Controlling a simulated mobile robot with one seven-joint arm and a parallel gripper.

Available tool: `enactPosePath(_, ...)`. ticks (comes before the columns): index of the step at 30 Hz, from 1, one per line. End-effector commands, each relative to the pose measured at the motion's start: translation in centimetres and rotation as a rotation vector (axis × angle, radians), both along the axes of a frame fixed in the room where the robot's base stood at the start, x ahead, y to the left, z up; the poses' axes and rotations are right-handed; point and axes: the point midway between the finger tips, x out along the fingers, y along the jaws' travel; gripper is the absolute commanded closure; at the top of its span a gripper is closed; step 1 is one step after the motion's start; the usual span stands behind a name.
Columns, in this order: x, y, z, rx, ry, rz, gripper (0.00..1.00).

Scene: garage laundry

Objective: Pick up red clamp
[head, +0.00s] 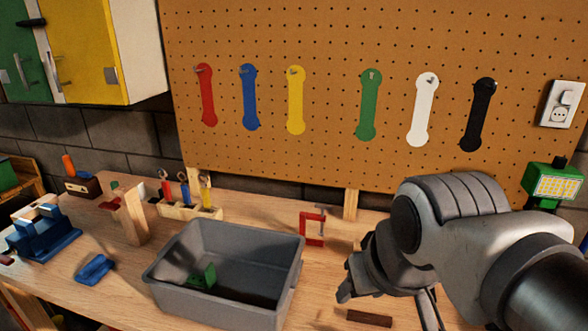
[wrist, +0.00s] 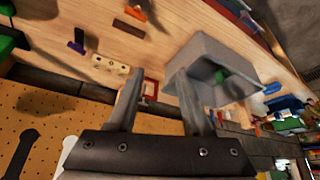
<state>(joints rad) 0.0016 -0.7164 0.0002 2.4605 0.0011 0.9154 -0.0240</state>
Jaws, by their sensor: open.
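The red clamp (head: 313,230) stands upright on the workbench, right of the grey bin and below the pegboard. It has a red C-shaped frame and a metal screw. My gripper (head: 385,298) is to the right of the clamp and nearer the camera, apart from it in the head view. In the wrist view the fingers of my gripper (wrist: 158,82) are spread with nothing held. The red clamp (wrist: 151,88) shows between and beyond them, partly covered by the left finger.
The grey bin (head: 222,308) holds a green item (head: 203,276). A dark wood block (head: 369,318) lies in front of my gripper. A tool rack (head: 190,211) stands behind the bin. A blue clamp (head: 95,268) lies at left. The pegboard (head: 330,100) rises behind the bench.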

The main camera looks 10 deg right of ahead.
Motion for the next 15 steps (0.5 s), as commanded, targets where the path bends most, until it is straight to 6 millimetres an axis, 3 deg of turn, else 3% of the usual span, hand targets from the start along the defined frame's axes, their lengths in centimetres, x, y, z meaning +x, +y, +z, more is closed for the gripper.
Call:
enactPosePath(4, -0.8, 0.0, -0.8, 0.009, -0.010, -0.020, 0.50)
enactPosePath(6, -0.8, 0.0, -0.9, 0.011, -0.010, -0.022, 0.43)
enactPosePath(8, -0.5, 0.0, -0.7, 0.012, -0.008, -0.025, 0.43)
enactPosePath(11, 0.7, 0.0, -0.2, 0.019, 0.000, -0.035, 0.43)
enactPosePath(15, 4.0, 0.1, 1.0, 0.034, 0.019, -0.072, 0.43)
